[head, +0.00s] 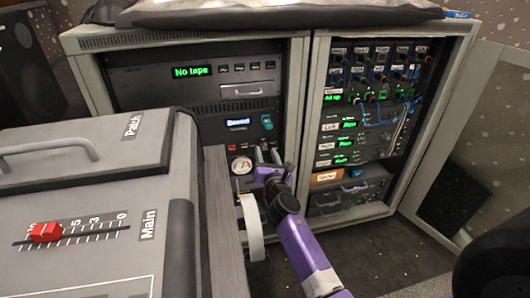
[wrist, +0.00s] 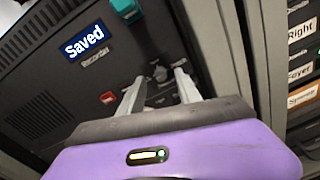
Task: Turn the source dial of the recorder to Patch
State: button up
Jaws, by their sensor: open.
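The "No tape" unit (head: 195,88) sits high in the left rack bay. Below it is a dark panel with a lit "Saved" display (head: 237,122); in the wrist view the display (wrist: 84,41) has a small label under it that seems to read "Recorder". A round white-faced dial or gauge (head: 241,166) shows low on that panel; I cannot read its marks or tell whether it is the source dial. My gripper (head: 267,156) is open in front of the panel's lower right. In the wrist view its fingers (wrist: 160,76) straddle small dark fittings, contact unclear. No "Patch" dial mark is readable.
A teal switch (head: 267,122) and red buttons (wrist: 107,97) are on the panel. The right bay (head: 375,75) holds patch cables and labelled units. A grey case (head: 85,200) with a red fader (head: 46,232) and "Patch" lettering fills the left foreground. A rack door (head: 475,130) stands open at right.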

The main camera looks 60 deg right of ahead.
aim_at(264, 146)
jog(key=shift+x, duration=1.05)
grip_shut()
